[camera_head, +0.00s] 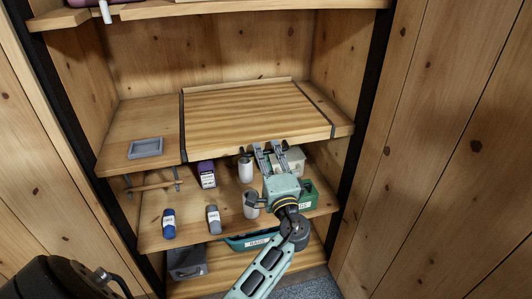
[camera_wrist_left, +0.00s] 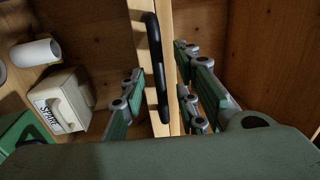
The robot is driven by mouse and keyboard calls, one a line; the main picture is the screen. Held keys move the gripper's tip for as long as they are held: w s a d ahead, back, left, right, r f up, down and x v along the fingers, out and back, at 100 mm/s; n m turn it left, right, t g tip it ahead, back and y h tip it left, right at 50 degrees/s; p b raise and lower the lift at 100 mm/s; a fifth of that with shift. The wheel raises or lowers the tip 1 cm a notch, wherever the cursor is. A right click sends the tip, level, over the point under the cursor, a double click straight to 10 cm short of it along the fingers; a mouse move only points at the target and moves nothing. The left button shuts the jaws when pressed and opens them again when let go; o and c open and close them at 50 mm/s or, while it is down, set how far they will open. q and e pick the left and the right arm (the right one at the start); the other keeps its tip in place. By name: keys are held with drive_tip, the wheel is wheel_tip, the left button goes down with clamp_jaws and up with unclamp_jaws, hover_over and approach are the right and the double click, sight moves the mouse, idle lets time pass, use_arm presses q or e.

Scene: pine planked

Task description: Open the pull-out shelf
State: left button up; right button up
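The pull-out shelf (camera_head: 250,112) is a striped wooden board between dark side rails in the middle level of the cabinet. Its front edge faces me. The left wrist view shows a black bar handle (camera_wrist_left: 158,70) on the shelf's pale front panel (camera_wrist_left: 176,120). My left gripper (camera_head: 268,146) is at the front edge, right of its middle. In the left wrist view its fingers are spread, one on each side of the handle and panel, with gaps visible. My right gripper is not in view.
A small grey tray (camera_head: 145,148) lies left of the shelf. Cabinet posts (camera_head: 362,130) flank the shelves.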

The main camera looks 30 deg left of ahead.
use_arm(q)
drive_tip(key=shift+w+a+r, duration=0.1)
drive_tip(key=shift+w+a, duration=0.3)
drive_tip(key=shift+a, duration=0.1)
clamp_jaws()
idle(0.3)
